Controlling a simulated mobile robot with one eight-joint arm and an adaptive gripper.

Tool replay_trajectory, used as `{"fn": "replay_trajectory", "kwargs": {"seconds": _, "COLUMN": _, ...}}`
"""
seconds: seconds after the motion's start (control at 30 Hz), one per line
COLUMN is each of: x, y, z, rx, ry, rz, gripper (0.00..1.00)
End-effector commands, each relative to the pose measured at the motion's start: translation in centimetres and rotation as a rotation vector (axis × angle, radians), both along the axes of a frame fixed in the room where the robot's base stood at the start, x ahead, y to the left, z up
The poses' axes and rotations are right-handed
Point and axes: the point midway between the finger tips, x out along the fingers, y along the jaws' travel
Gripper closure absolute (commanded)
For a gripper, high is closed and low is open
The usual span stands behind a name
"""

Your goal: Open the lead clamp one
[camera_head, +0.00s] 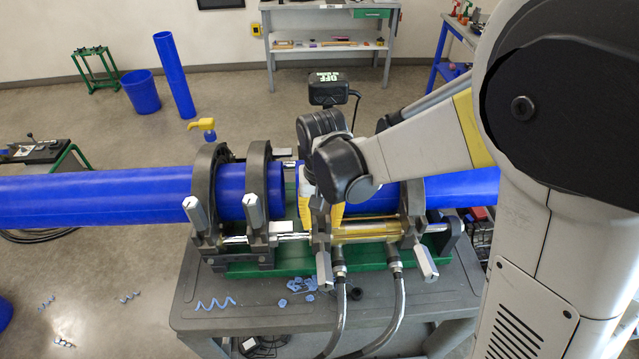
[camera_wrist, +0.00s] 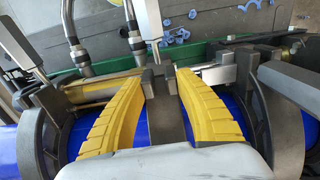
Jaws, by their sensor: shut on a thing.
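A row of dark clamps holds the blue pipe (camera_head: 90,196) on the fusion machine. My gripper (camera_head: 322,210) is over the clamp right of the middle gap, pointing down at it, and hides much of its top. The clamp's grey handle (camera_head: 324,269) hangs at the front; it also shows in the wrist view (camera_wrist: 149,18). In the wrist view, my yellow fingers (camera_wrist: 160,80) are on either side of this grey clamp (camera_wrist: 167,115) and shut on it near its front block. Whether this is lead clamp one cannot be told; no label shows.
Two clamps (camera_head: 207,190) stand to the left, each with a grey handle, and another (camera_head: 414,205) to the right. Hoses (camera_head: 392,310) run down the front. Blue shavings (camera_head: 300,285) lie on the grey cart top (camera_head: 230,315).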

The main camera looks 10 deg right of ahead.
Motion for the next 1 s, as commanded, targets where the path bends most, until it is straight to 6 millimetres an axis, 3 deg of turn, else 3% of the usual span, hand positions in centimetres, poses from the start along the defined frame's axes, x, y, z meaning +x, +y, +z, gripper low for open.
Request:
{"fn": "replay_trajectory", "kwargs": {"seconds": 0.2, "x": 0.5, "y": 0.0, "z": 2.5, "rx": 0.000, "ry": -0.003, "rz": -0.001, "gripper": 0.85}}
{"fn": "replay_trajectory", "kwargs": {"seconds": 0.67, "x": 0.7, "y": 0.0, "z": 3.2, "rx": 0.000, "ry": -0.002, "rz": -0.001, "gripper": 0.85}}
{"fn": "replay_trajectory", "kwargs": {"seconds": 1.0, "x": 2.0, "y": -0.1, "z": 6.7, "rx": 0.000, "ry": -0.003, "rz": -0.001, "gripper": 0.85}}
